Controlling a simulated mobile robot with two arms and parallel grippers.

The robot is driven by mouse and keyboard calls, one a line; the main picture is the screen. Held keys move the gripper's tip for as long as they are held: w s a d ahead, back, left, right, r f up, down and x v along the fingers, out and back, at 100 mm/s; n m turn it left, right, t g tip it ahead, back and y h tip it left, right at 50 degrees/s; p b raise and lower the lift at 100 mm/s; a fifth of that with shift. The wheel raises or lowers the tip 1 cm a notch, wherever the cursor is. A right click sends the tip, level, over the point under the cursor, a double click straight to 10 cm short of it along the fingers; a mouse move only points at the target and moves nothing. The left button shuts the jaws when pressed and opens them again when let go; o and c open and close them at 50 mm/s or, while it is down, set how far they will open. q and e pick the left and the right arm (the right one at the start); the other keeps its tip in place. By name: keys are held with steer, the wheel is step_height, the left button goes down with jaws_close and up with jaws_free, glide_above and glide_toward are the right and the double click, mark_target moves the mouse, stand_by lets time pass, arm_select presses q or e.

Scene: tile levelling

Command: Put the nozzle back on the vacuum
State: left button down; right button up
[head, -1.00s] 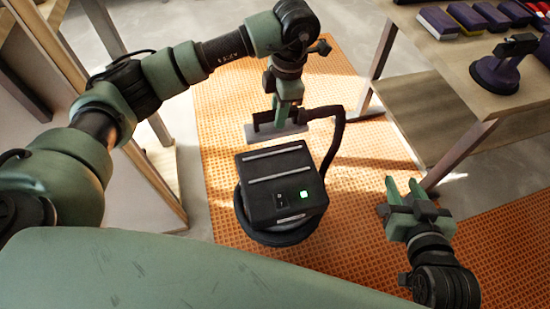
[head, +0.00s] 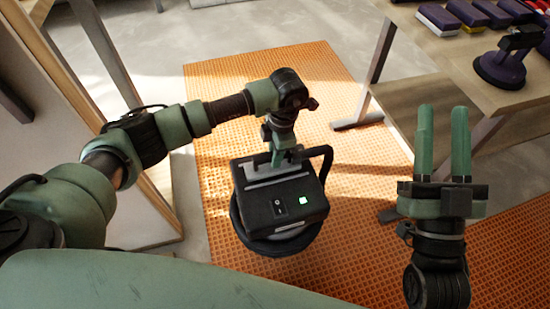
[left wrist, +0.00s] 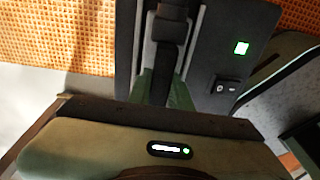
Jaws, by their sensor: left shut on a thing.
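The vacuum (head: 262,207) is a black box on a round base, with a switch and a lit green light. It stands on the orange perforated mat. My left gripper (head: 284,160) is shut on the nozzle (head: 250,167), right at the top of the vacuum. I cannot tell whether the nozzle touches the vacuum or sits in place. In the left wrist view, a black nozzle part (left wrist: 170,45) is between the green fingers, over the vacuum body (left wrist: 222,62). The black hose (head: 327,160) loops at the vacuum's right. My right gripper (head: 443,112) is open and empty, apart from the vacuum.
The orange mat (head: 330,85) is clear behind the vacuum. A wooden table (head: 440,55) at the back right holds several boxes and a purple suction lifter (head: 503,68). A wooden frame (head: 110,70) stands at the left.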

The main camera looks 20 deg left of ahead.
arm_select(q)
steer(key=shift+f, duration=0.4)
arm_select(e)
steer(key=shift+s+r+t, duration=0.4)
steer(key=shift+r, duration=0.2)
arm_select(q)
steer(key=shift+f, duration=0.15)
steer(key=c, duration=1.3)
jaws_free()
arm_select(e)
steer(key=shift+s+r, duration=0.2)
